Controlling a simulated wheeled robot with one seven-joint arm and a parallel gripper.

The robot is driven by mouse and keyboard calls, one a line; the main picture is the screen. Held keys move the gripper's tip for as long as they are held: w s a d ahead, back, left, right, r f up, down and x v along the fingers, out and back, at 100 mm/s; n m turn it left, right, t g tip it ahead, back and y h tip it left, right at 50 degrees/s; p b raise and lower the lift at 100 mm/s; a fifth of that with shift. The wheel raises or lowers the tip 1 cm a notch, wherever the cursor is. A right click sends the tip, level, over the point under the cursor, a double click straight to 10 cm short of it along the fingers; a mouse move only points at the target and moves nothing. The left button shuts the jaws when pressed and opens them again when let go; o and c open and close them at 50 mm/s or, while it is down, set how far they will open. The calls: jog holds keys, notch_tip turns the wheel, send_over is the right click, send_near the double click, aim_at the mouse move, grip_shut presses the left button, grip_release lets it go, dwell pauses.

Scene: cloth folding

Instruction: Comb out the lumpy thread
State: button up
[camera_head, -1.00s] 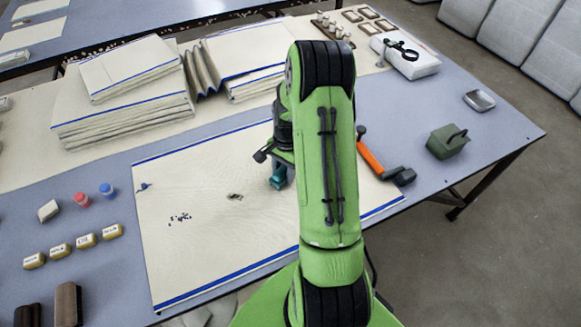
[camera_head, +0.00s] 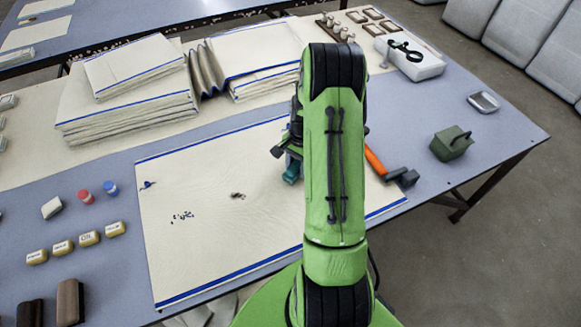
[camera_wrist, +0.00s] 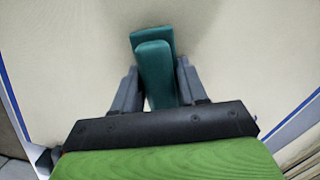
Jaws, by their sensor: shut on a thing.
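A cream cloth (camera_head: 215,250) with blue edges lies flat on the table. A small brownish lump (camera_head: 237,195) lies near its middle, possibly the lumpy thread; it is too small to make out. My gripper (camera_wrist: 155,78) is shut on a teal block-like tool (camera_wrist: 153,62), perhaps the comb. The tool also shows in the head view (camera_head: 291,173), over the cloth right of the brownish lump. My arm hides part of the cloth's right side. Only plain cloth shows around the tool in the wrist view, and I cannot tell whether it touches the cloth.
Dark specks (camera_head: 182,216) and a small blue knot (camera_head: 147,184) are on the cloth's left part. Labelled blocks (camera_head: 89,238) stand left of it. Folded cloths (camera_head: 130,95) are stacked behind. An orange-handled tool (camera_head: 375,162) and a green box (camera_head: 451,143) are at right.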

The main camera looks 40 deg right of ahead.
aim_at(280, 182)
jog(key=shift+s+d+f, duration=0.6)
jog(key=shift+d, duration=0.05)
jog(key=shift+w+a+r, duration=0.15)
jog(key=shift+w+a, duration=0.05)
jog(key=shift+a, duration=0.7)
jog(key=shift+w+a+r, duration=0.15)
jog(key=shift+a, duration=0.7)
jog(key=shift+w+a+r+p, duration=0.1)
jog(key=shift+w+a+p, duration=0.1)
jog(key=shift+a, duration=0.35)
jog(key=shift+w+a+r+p, duration=0.1)
jog(key=shift+w+a, duration=0.15)
jog(key=shift+a, duration=0.25)
jog(key=shift+w+a+r+p, duration=0.1)
jog(key=shift+w+a, duration=0.1)
jog(key=shift+a, duration=0.35)
jog(key=shift+s+d+r, duration=0.1)
jog(key=shift+s+d, duration=0.1)
jog(key=shift+d, duration=0.7)
jog(key=shift+s+d+r, duration=0.1)
jog(key=shift+s+d, duration=0.05)
jog(key=shift+d, duration=0.7)
jog(key=shift+s+d+f, duration=0.1)
jog(key=shift+s+d, duration=0.1)
jog(key=shift+d, duration=0.6)
jog(key=shift+s+d+f, duration=0.1)
jog(key=shift+s+d, duration=0.1)
jog(key=shift+d, duration=0.55)
jog(key=shift+r+p, duration=0.15)
jog(key=shift+p, duration=0.2)
